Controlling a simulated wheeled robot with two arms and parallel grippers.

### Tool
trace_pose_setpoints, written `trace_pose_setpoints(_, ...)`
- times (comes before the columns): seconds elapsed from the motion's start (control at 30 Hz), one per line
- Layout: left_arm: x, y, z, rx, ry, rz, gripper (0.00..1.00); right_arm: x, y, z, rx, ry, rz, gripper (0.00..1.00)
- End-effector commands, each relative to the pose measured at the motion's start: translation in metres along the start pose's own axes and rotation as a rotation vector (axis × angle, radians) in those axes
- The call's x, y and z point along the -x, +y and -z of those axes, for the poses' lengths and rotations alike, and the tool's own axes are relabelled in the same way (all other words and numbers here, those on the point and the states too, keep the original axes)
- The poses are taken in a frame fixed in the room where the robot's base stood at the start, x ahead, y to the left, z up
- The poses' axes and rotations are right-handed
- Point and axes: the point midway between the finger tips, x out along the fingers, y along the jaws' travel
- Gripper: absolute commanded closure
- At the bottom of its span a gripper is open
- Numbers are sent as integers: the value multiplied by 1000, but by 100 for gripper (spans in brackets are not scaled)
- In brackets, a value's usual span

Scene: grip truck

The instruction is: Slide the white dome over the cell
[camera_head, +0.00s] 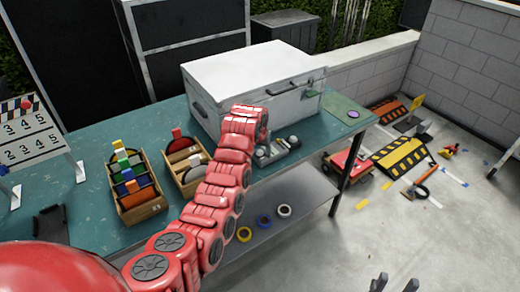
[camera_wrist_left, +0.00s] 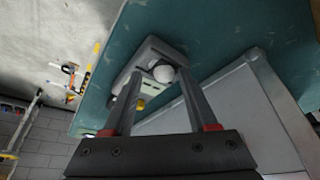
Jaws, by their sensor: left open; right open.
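A small grey meter-like device (camera_wrist_left: 152,52) with a round white dome (camera_wrist_left: 163,74) lies on the teal table in the left wrist view. In the head view the device (camera_head: 280,147) is beside the white case, with small pale round parts on it. The cell is not clearly distinguishable. My left gripper (camera_wrist_left: 159,76) is open; its fingers appear on either side of the dome in the picture, and I cannot tell whether they touch it. In the head view my red arm hides most of that gripper. My right gripper (camera_head: 394,284) is open at the bottom edge, away from the table.
A white case (camera_head: 258,78) stands close behind the device. Wooden boxes (camera_head: 142,208) with coloured items sit left of my arm. Tape rolls (camera_head: 264,221) lie on the lower shelf. A green pad (camera_head: 342,109) is at the right corner.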

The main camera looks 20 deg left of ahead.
Motion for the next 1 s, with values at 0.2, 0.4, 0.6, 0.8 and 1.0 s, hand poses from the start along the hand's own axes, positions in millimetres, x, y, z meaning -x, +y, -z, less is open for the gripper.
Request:
trace_pose_setpoints(0.2, 12, 0, 1, 0, 5, 0, 42, 5, 0, -1, 0, 0, 0, 50)
trace_pose_setpoints(0.4, 48, 1, 1, -1, 8, 1, 42, 16, -1, -3, 0, 0, 0, 50)
trace_pose_setpoints(0.6, 102, 0, 2, 1, -1, 0, 42, -6, 0, 1, 0, 0, 0, 50)
trace_pose_setpoints(0.8, 126, 1, 1, 1, -1, -2, 42, -28, 1, 5, 0, 0, 0, 50)
trace_pose_setpoints(1.0, 149, 1, 0, 1, 0, -1, 42, -40, 2, 7, 0, 0, 0, 50)
